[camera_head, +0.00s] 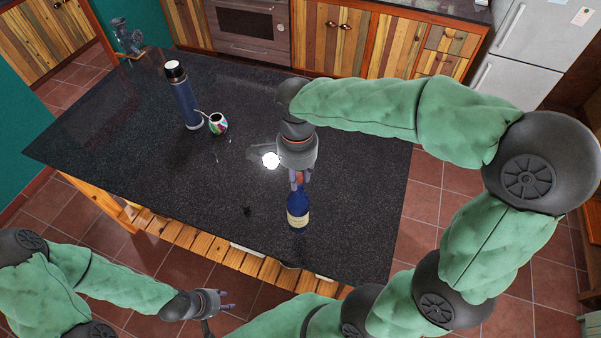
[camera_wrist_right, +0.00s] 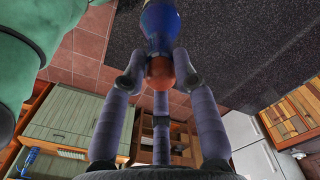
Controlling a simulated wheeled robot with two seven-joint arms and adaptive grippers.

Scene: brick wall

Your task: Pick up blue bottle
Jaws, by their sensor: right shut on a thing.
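The blue bottle (camera_head: 297,208) is dark blue with a pale label and is at the front right part of the dark counter. My right gripper (camera_head: 298,180) is above it, pointing down, with its fingers shut around the bottle's top. In the right wrist view the bottle (camera_wrist_right: 161,25) shows its blue shoulder and orange-brown top, and the fingers of my right gripper (camera_wrist_right: 158,72) close on that top. I cannot tell whether the bottle's base touches the counter. My left gripper (camera_head: 222,307) is at the lower left, in front of the counter, with its fingers spread and empty.
A tall blue flask (camera_head: 186,101) and a small colourful cup (camera_head: 218,124) stand at the counter's back left. A bright white round thing (camera_head: 270,160) is beside my right wrist. A metal grinder (camera_head: 128,38) is at the far left corner. The counter's left front (camera_head: 130,165) is clear.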

